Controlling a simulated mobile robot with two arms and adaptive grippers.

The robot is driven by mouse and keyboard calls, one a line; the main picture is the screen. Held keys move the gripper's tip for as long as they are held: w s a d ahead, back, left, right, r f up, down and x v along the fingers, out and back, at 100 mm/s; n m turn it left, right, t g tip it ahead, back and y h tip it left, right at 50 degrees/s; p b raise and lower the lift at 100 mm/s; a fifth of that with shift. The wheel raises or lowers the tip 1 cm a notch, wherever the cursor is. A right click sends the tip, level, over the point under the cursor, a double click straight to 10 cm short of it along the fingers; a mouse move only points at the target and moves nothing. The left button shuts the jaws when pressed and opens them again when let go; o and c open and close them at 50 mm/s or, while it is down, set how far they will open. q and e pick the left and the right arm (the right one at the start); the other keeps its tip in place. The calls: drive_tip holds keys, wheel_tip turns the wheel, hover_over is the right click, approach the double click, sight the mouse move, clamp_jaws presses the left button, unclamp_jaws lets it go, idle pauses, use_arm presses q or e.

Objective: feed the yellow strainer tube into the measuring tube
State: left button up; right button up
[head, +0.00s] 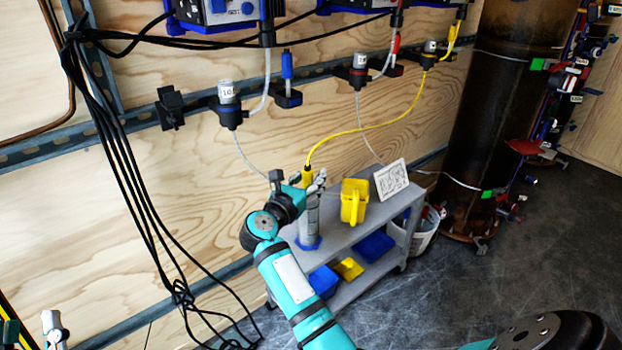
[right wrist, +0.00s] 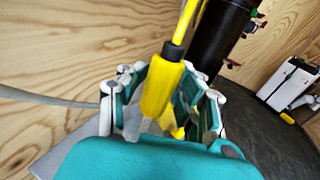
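The yellow strainer tube (head: 307,176) stands roughly upright at the end of a yellow cable in the head view. Its yellow body also fills the middle of the right wrist view (right wrist: 160,90). My right gripper (head: 314,183) is at this yellow body, with its fingers on both sides and apparently shut on it. The clear measuring tube (head: 309,218), with a blue foot, stands on the grey cart directly below. I cannot tell how far the strainer's lower end is inside it. My left gripper (head: 53,328) shows only partly at the lower left edge, away from the cart; its opening is unclear.
The grey cart (head: 345,236) also carries a yellow container (head: 354,201) and a white card (head: 391,179). Blue and yellow bins sit on its lower shelf. Black cables (head: 135,175) hang at the left. A dark cylinder (head: 497,110) stands right; floor in front is clear.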

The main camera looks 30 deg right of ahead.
wheel_tip(320, 180, up, 10)
idle(0.7)
idle(0.5)
